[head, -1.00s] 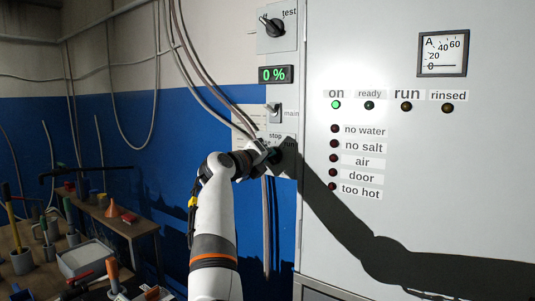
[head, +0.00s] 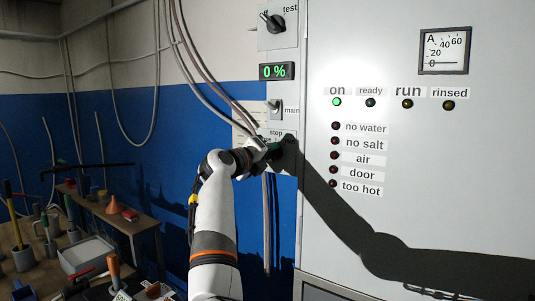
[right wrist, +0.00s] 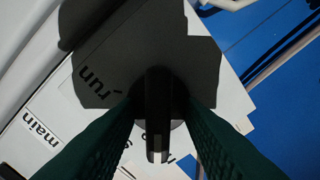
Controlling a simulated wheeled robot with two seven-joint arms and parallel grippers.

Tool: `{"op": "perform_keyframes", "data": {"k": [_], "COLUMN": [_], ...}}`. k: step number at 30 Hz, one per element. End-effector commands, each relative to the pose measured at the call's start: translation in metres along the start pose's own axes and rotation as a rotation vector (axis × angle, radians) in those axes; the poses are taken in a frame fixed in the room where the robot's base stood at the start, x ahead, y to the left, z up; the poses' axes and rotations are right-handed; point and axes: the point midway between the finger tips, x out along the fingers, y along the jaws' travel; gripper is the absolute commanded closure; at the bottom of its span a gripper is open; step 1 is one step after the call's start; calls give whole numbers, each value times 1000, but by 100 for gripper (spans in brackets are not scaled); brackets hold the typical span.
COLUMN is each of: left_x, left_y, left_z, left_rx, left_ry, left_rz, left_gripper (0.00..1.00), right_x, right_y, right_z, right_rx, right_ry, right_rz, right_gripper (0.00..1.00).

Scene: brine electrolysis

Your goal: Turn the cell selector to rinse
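The cell selector plate (head: 288,134) is low on the narrow panel at the cabinet's left edge. The word "stop" shows on it in the head view; my gripper covers most of the rest. In the right wrist view its dark knob (right wrist: 158,115) has a pale line on its near end, and "run" is readable on the plate. My right gripper (head: 272,151) is at this plate. In the right wrist view its two green fingers (right wrist: 160,105) stand on either side of the knob, with visible gaps. I cannot read a "rinse" label. My left gripper is not in view.
Above are the main switch (head: 274,110), a 0 % display (head: 276,72) and a test knob (head: 273,23). On the cabinet, the "on" lamp (head: 337,102) is green. Cables (head: 205,85) hang close to my right arm. A tool bench (head: 130,225) stands lower left.

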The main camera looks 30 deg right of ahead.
Motion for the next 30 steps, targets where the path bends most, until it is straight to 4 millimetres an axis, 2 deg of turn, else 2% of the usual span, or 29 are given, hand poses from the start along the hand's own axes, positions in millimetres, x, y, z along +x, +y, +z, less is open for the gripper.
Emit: {"op": "perform_keyframes", "data": {"k": [4,7,15,21,25,30], "left_x": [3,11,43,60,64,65], "left_y": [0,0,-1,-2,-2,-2], "left_z": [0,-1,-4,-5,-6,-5], "left_rx": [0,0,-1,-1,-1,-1], "left_ry": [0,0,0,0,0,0], "left_rz": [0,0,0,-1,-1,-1], "left_gripper": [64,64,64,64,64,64], "right_x": [-4,-15,-73,-102,-115,-120], "right_y": [-1,-3,-5,-3,-2,-1], "right_z": [0,1,3,2,1,0], "right_rx": [2,3,3,0,0,0], "right_ry": [1,3,4,2,1,0], "right_rz": [0,0,-1,3,2,0], "right_gripper": [65,65,65,65,65,65]}}
